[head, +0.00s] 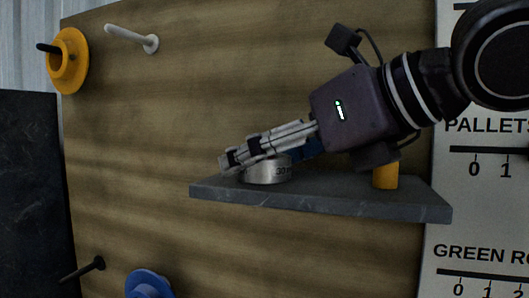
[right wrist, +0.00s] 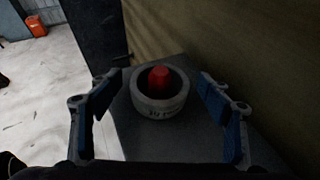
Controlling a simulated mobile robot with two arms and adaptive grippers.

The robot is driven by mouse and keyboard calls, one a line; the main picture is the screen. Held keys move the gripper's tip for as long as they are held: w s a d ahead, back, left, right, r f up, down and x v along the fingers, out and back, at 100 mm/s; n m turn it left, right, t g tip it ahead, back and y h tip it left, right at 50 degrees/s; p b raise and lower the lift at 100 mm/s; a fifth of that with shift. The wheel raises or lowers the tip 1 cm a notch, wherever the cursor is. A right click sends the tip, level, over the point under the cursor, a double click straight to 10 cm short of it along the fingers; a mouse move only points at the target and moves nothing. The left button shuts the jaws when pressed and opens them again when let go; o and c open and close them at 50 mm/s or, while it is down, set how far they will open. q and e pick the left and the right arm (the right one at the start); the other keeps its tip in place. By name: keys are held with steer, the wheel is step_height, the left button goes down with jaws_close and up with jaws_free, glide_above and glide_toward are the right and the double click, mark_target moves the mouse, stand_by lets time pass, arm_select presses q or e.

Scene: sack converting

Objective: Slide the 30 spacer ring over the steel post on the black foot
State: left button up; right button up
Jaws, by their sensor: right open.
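The spacer ring (head: 267,174) is a short silver-grey ring with dark markings, partly legible as 30, lying flat on a dark grey shelf (head: 330,202). It also shows in the right wrist view (right wrist: 160,107), with a red round-topped piece (right wrist: 159,76) showing within its opening. My right gripper (head: 240,161) is at the ring, fingers pointing left and slightly down. In the right wrist view its two fingers (right wrist: 160,84) are spread apart, one on each side of the ring, with gaps. I cannot make out a steel post on a black foot. My left gripper is not in view.
An orange cylinder (head: 385,175) stands on the shelf under my right wrist. The wooden board behind carries a yellow flanged piece (head: 68,60), a white peg (head: 130,36), a black peg (head: 84,269) and a blue piece (head: 149,284). Lettered white panels stand at right.

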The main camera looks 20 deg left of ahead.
steer(key=shift+w+a+f, duration=0.15)
steer(key=shift+a, duration=0.15)
steer(key=shift+c, duration=0.4)
steer(key=shift+d, duration=0.1)
steer(key=shift+c, duration=1.3)
steer(key=c, duration=1.3)
steer(key=shift+r, duration=0.2)
